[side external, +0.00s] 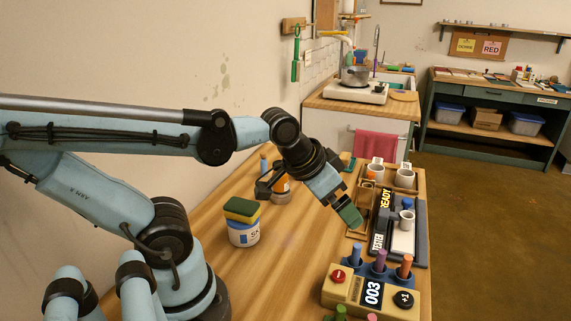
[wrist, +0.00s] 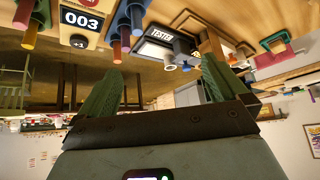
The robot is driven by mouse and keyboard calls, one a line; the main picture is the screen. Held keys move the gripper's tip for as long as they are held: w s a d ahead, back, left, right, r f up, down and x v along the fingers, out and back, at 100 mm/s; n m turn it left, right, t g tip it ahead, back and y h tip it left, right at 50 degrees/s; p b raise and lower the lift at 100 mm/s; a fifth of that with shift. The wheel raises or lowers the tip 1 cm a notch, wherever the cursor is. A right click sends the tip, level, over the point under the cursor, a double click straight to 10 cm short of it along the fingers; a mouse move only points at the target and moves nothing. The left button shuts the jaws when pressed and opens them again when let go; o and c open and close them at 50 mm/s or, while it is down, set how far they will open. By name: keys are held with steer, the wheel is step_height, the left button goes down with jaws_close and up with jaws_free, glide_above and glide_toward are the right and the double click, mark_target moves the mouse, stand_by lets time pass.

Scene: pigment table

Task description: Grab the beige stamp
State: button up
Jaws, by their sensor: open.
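My gripper (side external: 350,216) has green fingers and hangs above the right part of the wooden table. In the wrist view its two fingers (wrist: 160,72) stand wide apart with nothing between them. I cannot pick out a clearly beige stamp. Upright handles in blue (side external: 386,252), purple (side external: 380,260) and orange-brown (side external: 405,266) stand in a dark blue rack behind the beige 003 counter (side external: 345,290).
White cups (side external: 404,178) stand in a wooden tray behind. A jar (side external: 243,234) carries a sponge (side external: 242,210). Green and pink handles show at the bottom edge. The table's middle is clear.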

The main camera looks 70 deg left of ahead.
steer(key=shift+s+d+f, duration=0.25)
steer(key=shift+f, duration=0.1)
steer(key=shift+c, duration=0.8)
steer(key=shift+s+f, duration=0.1)
steer(key=c, duration=0.6)
steer(key=w+a+f+m+g+y, duration=0.2)
steer(key=w+a+f+m+y, duration=0.1)
steer(key=a, duration=0.6)
steer(key=w+a+f+m+g+y, duration=0.2)
steer(key=w+a+m+g+y, duration=0.1)
steer(key=a, duration=0.6)
steer(key=w+a+f+m+g+y, duration=0.2)
steer(key=w+a+f+m+y, duration=0.1)
steer(key=w+a+m+y, duration=0.2)
steer(key=shift+w+a+f+m+g+y, duration=0.2)
steer(key=shift+a+y, duration=0.3)
steer(key=shift+a, duration=0.45)
steer(key=shift+a+f+m+g+y, duration=0.1)
steer(key=shift+a+m+y, duration=0.3)
steer(key=shift+a, duration=0.55)
steer(key=shift+s+a+f+g+y, duration=0.2)
steer(key=shift+a+f+g+y, duration=0.1)
steer(key=shift+a+f+y, duration=0.25)
steer(key=shift+w+x, duration=0.15)
steer(key=shift+x, duration=1.65)
steer(key=shift+w+x, duration=0.15)
steer(key=shift+x, duration=1.7)
